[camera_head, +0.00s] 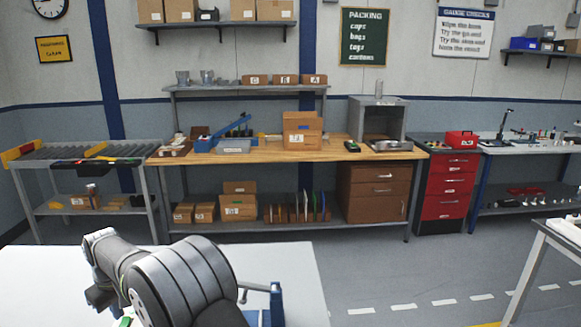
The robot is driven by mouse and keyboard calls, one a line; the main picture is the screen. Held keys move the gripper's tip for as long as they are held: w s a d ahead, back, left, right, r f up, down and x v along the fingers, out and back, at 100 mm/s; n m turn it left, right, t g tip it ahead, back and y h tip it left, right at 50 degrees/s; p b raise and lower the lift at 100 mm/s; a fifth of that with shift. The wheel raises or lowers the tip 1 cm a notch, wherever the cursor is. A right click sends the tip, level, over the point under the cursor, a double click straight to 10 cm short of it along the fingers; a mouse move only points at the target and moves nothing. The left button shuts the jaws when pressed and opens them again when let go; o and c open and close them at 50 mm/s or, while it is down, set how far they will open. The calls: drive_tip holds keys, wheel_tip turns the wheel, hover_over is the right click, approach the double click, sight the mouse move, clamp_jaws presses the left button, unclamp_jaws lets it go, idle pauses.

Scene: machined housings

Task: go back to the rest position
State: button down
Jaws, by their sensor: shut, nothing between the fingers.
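My arm, grey and black, fills the lower left of the head view, folded over a white tabletop (292,277). My gripper cannot be made out in this view. A blue fixture with a small handle (275,303) stands on the tabletop just right of my arm. My arm hides much of the tabletop, and a small green patch shows at its lower left.
A wooden workbench (275,151) with cartons stands across the back. A red drawer cabinet (446,190) and a bench with small parts (530,146) stand to its right. A roller conveyor (90,153) is at left. The grey floor between is open; another table's corner (560,240) shows at right.

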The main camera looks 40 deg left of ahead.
wheel_tip(320, 180, up, 5)
drive_tip(key=shift+m+h, duration=0.4)
drive_tip(key=shift+m, duration=0.2)
drive_tip(key=w+d+f, duration=0.1)
drive_tip(key=w+d, duration=0.2)
drive_tip(key=d, duration=0.1)
drive_tip(key=w+d+f, duration=0.1)
drive_tip(key=w+d, duration=0.3)
drive_tip(key=d, duration=0.1)
drive_tip(key=w+d+f, duration=0.1)
drive_tip(key=w+d, duration=0.2)
drive_tip(key=d, duration=0.2)
drive_tip(key=shift+w+d+f, duration=0.1)
drive_tip(key=shift+w+d, duration=0.1)
drive_tip(key=shift+w, duration=0.05)
